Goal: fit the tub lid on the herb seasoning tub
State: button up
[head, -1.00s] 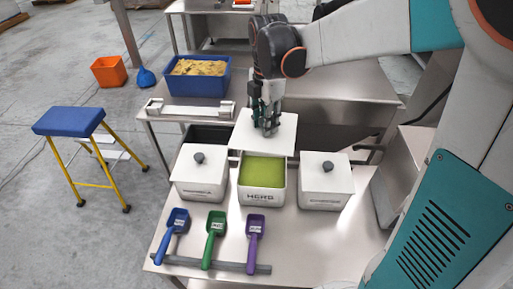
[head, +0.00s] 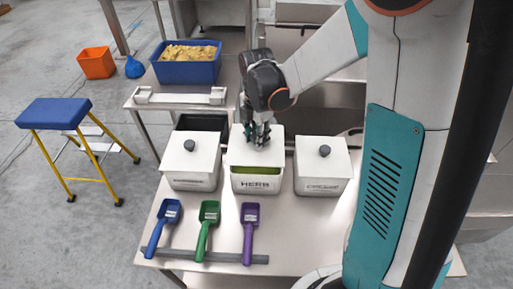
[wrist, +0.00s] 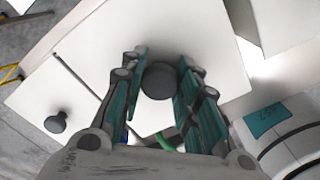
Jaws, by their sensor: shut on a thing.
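My gripper (head: 257,142) is shut on the dark round knob (wrist: 159,81) of the white square tub lid (head: 270,157). The lid also fills much of the wrist view (wrist: 200,35). In the head view the lid is over the herb seasoning tub (head: 256,186), a white tub marked HERB, and hides most of its opening. A strip of green seasoning (head: 255,170) shows between the lid's front edge and the tub's front rim, so the lid is not flush there. Contact at the back is hidden.
Lidded white tubs stand close on the left (head: 191,160) and right (head: 322,166). Blue (head: 162,226), green (head: 207,229) and purple (head: 249,230) scoops lie in front on a grey bar. A dark open bin (head: 203,123) is behind; a blue crate (head: 187,73) stands farther back.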

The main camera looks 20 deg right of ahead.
jog(key=shift+f+b, duration=0.6)
jog(key=shift+f, duration=1.6)
jog(key=shift+f, duration=0.15)
jog(key=o, duration=1.1)
